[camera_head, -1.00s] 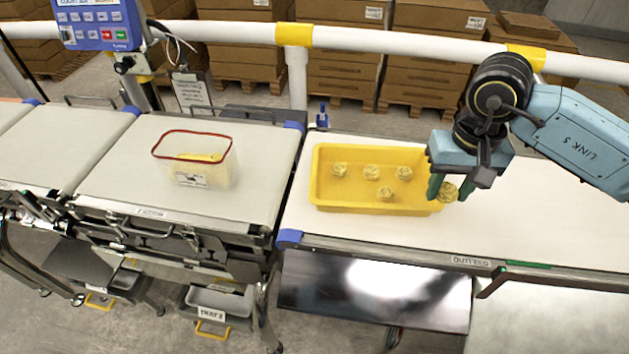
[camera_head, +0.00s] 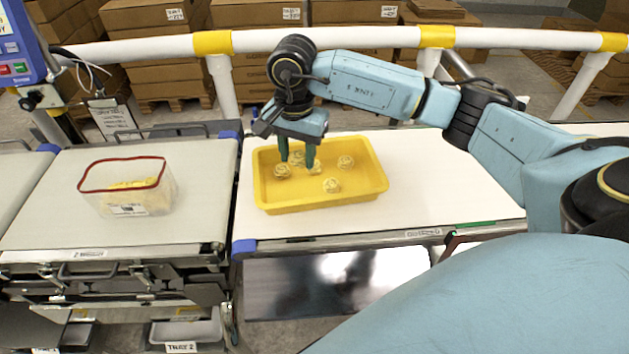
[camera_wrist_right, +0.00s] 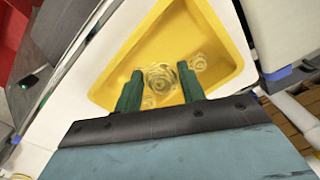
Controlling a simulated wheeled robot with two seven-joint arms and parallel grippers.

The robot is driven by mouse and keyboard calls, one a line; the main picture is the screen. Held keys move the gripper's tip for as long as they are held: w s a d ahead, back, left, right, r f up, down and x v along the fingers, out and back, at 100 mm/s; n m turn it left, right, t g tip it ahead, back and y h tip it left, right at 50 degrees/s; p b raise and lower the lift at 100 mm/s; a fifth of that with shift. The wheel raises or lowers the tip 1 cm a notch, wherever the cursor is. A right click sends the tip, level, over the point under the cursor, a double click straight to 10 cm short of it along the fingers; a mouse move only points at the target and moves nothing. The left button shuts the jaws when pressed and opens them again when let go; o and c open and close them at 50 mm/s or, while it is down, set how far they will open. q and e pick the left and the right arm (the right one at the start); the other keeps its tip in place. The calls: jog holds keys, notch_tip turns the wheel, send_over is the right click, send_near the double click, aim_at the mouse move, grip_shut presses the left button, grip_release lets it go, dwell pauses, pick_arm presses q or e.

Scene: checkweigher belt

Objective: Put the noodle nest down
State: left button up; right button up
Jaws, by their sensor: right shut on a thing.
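My right gripper (camera_head: 297,164) is over the left part of the yellow tray (camera_head: 320,202), fingers pointing down. It is shut on a pale yellow noodle nest (camera_head: 298,159), partly hidden by the fingers. In the right wrist view the nest (camera_wrist_right: 161,78) sits between the two green fingers (camera_wrist_right: 160,72), inside the tray's outline (camera_wrist_right: 112,85). I cannot tell if it touches the tray floor. Other nests lie in the tray: one at the left (camera_head: 282,171), one at the front (camera_head: 332,185), one at the right (camera_head: 346,161). My left gripper is not in view.
A clear tub with a red rim (camera_head: 122,174) and yellow contents stands on the left belt (camera_head: 200,220). The white surface (camera_head: 430,185) right of the tray is clear. A white rail (camera_head: 390,40) runs behind, with cartons beyond. A blue control box (camera_head: 18,45) is at upper left.

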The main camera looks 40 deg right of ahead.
jog(key=d+m, duration=0.1)
jog(key=d+f+m, duration=0.1)
jog(key=shift+w+f+m, duration=0.15)
jog(key=shift+w+m, duration=0.1)
jog(key=shift+m, duration=0.15)
send_over(306, 194)
notch_tip(306, 194, down, 5)
jog(key=shift+f, duration=2.5)
jog(key=shift+f+b, duration=0.1)
jog(key=shift+b, duration=0.2)
jog(key=o, duration=0.9)
jog(key=shift+o, duration=0.2)
